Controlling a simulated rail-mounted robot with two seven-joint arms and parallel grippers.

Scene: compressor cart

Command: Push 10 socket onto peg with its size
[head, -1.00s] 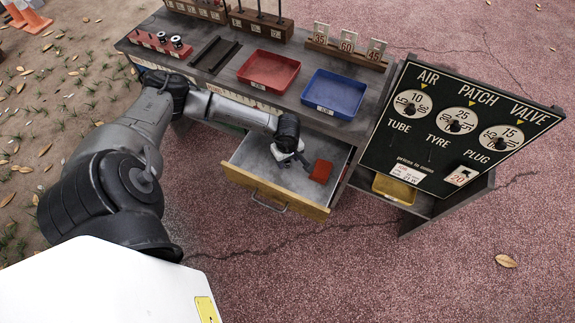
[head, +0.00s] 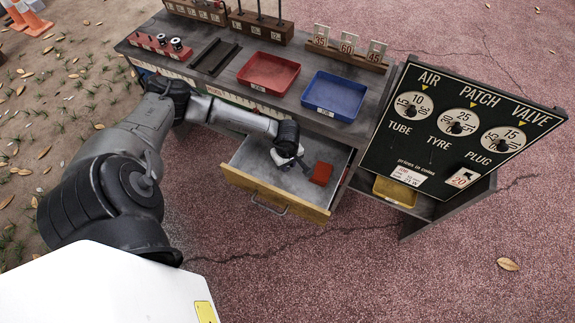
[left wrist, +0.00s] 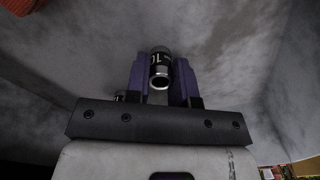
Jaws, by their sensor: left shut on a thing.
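My left gripper (head: 302,165) reaches down into the open drawer (head: 245,184). In the left wrist view its purple fingers (left wrist: 161,80) are shut on a small metal socket (left wrist: 160,68) with a black band and white marking, which looks like 10 seen upside down. A second small socket (left wrist: 120,95) lies partly hidden behind the left finger. The red peg rail (head: 145,40) stands at the bench's left front, with two sockets (head: 176,44) on it and small labels along its front. My right gripper is not in view.
A red block (head: 320,173) lies in the drawer beside the gripper. The bench holds a red tray (head: 268,71), a blue tray (head: 334,95) and a dark slotted piece (head: 215,56). A price board (head: 455,135) leans at the right, above a yellow bin (head: 395,191).

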